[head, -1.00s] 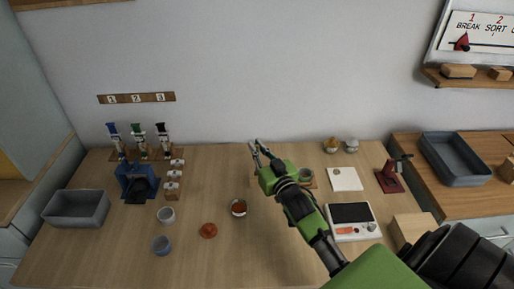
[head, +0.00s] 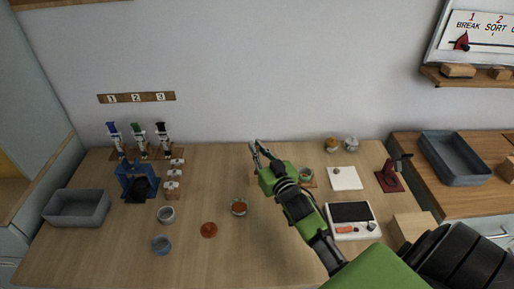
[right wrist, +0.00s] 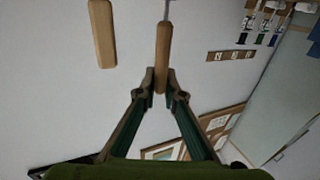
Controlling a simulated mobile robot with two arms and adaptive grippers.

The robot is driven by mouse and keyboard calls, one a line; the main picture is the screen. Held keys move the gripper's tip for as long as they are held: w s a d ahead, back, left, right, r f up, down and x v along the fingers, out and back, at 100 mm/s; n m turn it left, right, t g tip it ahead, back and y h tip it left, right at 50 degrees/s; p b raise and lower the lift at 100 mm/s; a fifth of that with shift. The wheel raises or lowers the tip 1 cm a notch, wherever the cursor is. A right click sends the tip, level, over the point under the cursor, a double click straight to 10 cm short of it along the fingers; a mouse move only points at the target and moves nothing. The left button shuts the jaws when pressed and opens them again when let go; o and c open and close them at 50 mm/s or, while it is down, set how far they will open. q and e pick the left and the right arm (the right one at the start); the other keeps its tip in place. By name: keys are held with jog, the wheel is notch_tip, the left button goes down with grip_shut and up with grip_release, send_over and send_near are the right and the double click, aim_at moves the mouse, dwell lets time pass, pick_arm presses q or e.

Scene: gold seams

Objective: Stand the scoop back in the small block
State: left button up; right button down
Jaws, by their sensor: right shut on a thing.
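My right gripper (head: 256,150) is raised over the back of the table, in front of the wall. In the right wrist view the right gripper (right wrist: 162,78) is shut on the wooden handle of the scoop (right wrist: 162,50). A thin grey shaft runs from the handle out of the top of that view, so the scoop's bowl is not seen. My left gripper is not in view.
A scale (head: 352,233), white pad (head: 346,179) and dark red device (head: 389,181) are at the right. The back middle is clear.

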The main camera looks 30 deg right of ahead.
jog(key=shift+f+b, duration=0.35)
jog(key=shift+f, duration=0.35)
dwell(1.0)
jog(key=shift+f, duration=0.35)
jog(key=shift+f+b, duration=1.05)
jog(key=shift+f, duration=0.3)
jog(key=shift+f, duration=0.15)
dwell(1.1)
jog(key=c, duration=2.1)
grip_release()
jog(key=shift+s, duration=0.1)
